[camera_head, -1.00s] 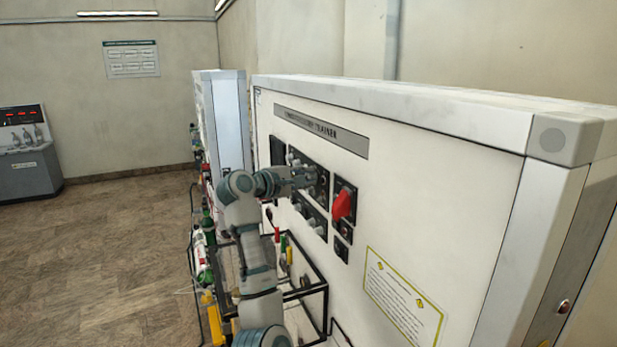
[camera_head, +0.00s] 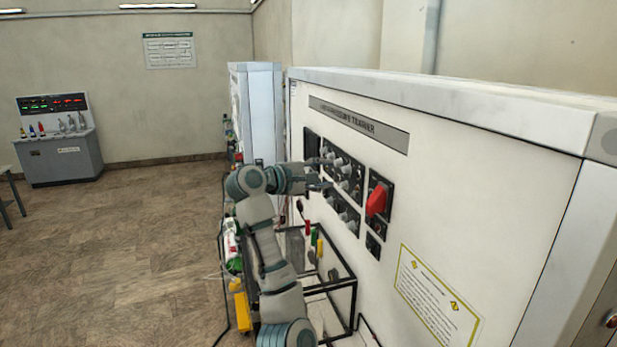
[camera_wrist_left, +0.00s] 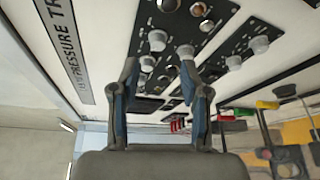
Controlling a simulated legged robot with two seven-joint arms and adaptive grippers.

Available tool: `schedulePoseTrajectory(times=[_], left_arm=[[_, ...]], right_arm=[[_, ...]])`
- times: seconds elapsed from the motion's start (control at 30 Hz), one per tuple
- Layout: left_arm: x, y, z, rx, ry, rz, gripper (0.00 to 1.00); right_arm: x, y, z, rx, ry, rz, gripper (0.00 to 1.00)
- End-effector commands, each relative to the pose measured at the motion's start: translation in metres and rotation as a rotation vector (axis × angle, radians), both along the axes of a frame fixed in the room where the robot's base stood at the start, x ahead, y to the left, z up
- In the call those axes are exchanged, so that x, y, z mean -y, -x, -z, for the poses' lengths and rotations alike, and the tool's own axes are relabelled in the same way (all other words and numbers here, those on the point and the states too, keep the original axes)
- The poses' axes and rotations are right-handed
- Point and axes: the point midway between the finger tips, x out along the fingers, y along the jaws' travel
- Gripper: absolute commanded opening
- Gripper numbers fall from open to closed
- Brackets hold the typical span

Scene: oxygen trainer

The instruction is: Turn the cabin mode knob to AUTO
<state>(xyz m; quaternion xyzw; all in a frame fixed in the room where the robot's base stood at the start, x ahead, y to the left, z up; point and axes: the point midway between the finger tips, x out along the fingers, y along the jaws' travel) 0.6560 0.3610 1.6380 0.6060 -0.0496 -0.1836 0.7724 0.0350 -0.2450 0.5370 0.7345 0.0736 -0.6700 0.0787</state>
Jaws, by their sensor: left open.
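The black upper control panel (camera_head: 357,166) with several grey knobs is on the white trainer cabinet (camera_head: 450,190). I cannot read which knob is the cabin mode knob or where AUTO is. My left gripper (camera_head: 325,175) is open in front of the upper panel's left part, and its fingers hide some of it. In the left wrist view, the gripper (camera_wrist_left: 158,70) has its fingers apart, with a pale knob (camera_wrist_left: 157,40) and a smaller knob (camera_wrist_left: 147,64) seen between and beyond them. Another knob (camera_wrist_left: 186,52) shows by the right fingertip; contact cannot be told. My right gripper is out of view.
A red switch handle (camera_head: 377,201) is right of the knobs. A lower knob panel (camera_head: 343,212) sits below. A black-framed rack (camera_head: 330,285) stands below, against the cabinet. A yellow-bordered notice (camera_head: 437,293) is lower right. Open floor (camera_head: 130,240) lies left.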

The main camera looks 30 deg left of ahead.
Motion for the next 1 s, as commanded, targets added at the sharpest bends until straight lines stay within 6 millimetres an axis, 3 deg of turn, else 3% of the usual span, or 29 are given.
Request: schedulePoseTrajectory(times=[0.13, 0.33, 1.0], left_arm=[[-0.013, 0.029, -0.004, 0.001, 0.001, -0.003, 0.46], [-0.022, 0.051, -0.006, -0.002, 0.000, -0.001, 0.46], [-0.022, 0.056, -0.007, -0.003, 0.000, 0.001, 0.46]], right_arm=[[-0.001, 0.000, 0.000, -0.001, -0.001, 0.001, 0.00], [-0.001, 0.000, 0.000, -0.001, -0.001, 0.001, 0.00], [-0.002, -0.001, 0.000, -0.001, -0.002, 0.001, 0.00]])
